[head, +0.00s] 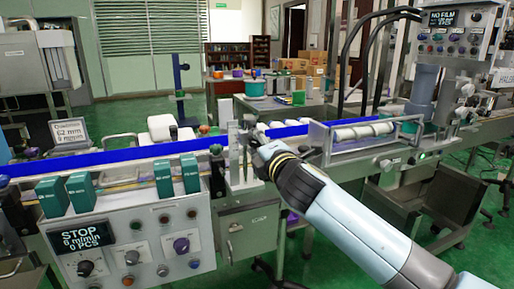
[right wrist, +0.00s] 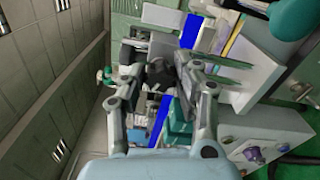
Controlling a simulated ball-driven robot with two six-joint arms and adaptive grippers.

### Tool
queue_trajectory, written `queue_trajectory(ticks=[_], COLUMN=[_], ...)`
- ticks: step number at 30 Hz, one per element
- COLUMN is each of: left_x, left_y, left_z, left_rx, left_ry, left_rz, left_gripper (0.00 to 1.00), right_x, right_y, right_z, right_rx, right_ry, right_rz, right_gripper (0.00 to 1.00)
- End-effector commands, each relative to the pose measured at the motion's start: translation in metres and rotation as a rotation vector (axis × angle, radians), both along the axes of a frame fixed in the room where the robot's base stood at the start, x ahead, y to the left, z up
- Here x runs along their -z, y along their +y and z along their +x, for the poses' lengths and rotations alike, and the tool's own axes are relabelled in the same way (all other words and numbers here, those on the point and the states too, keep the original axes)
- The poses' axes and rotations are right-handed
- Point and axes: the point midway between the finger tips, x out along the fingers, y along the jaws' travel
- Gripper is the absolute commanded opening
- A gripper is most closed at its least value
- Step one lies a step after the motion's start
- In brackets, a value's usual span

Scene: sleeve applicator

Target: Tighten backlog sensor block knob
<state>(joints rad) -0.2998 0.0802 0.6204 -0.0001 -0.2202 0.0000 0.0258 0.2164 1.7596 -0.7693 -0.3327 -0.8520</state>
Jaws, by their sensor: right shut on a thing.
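My right gripper (head: 247,137) reaches in from the lower right to a grey upright sensor block (head: 236,158) beside the blue conveyor belt. In the right wrist view my right gripper (right wrist: 160,72) has its two fingers on either side of a dark round knob (right wrist: 158,73), shut on it. The knob is small and shadowed there, so its turn and its marks cannot be read. In the head view the knob is hidden by the gripper. My left gripper is in neither view.
The blue belt (head: 110,156) runs across the machine. Teal cartons (head: 80,191) stand along its front edge, left of the gripper. A control panel (head: 135,245) with a STOP display and knobs faces forward. White rolls (head: 360,132) lie in a guarded section to the right.

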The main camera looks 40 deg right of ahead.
Motion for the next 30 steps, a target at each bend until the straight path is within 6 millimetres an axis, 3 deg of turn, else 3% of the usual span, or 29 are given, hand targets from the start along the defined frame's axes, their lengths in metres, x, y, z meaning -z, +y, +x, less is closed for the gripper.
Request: queue_trajectory(ticks=[30], left_x=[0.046], left_y=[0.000], left_z=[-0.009], left_rx=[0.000], left_ry=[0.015], left_rz=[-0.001], left_gripper=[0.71], right_x=[0.004], right_y=[0.000], right_z=[0.000], right_rx=[0.003], right_ry=[-0.215], right_rz=[0.907], right_gripper=[0.00])
